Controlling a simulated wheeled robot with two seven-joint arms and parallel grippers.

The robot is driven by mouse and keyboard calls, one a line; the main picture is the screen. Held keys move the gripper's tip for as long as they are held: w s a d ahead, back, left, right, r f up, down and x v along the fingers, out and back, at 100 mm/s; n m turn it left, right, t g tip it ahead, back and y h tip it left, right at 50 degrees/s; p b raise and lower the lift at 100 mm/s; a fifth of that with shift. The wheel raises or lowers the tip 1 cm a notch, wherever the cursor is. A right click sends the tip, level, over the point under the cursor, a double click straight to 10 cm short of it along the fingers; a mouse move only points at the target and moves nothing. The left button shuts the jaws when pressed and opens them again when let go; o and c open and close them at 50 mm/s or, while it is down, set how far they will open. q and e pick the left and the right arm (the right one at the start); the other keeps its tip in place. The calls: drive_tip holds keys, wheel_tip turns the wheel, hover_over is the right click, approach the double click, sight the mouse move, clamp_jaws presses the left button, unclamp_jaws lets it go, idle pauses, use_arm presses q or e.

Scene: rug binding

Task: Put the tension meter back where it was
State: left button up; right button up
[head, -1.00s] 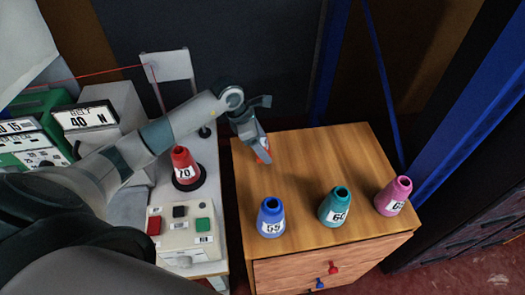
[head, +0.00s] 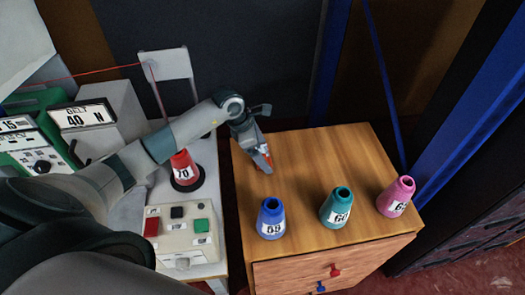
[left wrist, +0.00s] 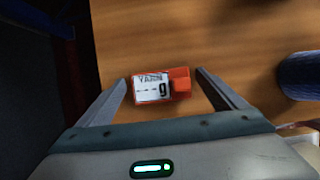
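The tension meter (left wrist: 160,86) is a small orange block with a white "YARN ---g" display. In the left wrist view it lies between the fingers of my left gripper (left wrist: 161,78), with a narrow gap showing on each side. It appears to rest on the wooden cabinet top (head: 310,165), near the left edge. In the head view my left gripper (head: 265,166) is low over that part of the top, fingers pointing down, and mostly hides the meter. My right gripper is not in view.
Blue (head: 271,218), teal (head: 335,207) and pink (head: 396,196) yarn cones stand along the cabinet's front. A red cone (head: 183,169) and a button box (head: 182,238) are on the pale table at left. The cabinet top's middle and back are clear.

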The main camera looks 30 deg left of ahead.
use_arm(q)
drive_tip(key=shift+r, duration=0.1)
drive_tip(key=shift+r+p, duration=0.2)
drive_tip(key=shift+p, duration=0.1)
drive_tip(key=p+v, duration=0.5)
drive_tip(key=v, duration=0.6)
drive_tip(key=shift+a+r+p, duration=0.15)
drive_tip(key=shift+r+p, duration=0.15)
drive_tip(key=shift+r, duration=0.05)
drive_tip(key=shift+s+f, duration=0.1)
drive_tip(key=shift+s, duration=0.05)
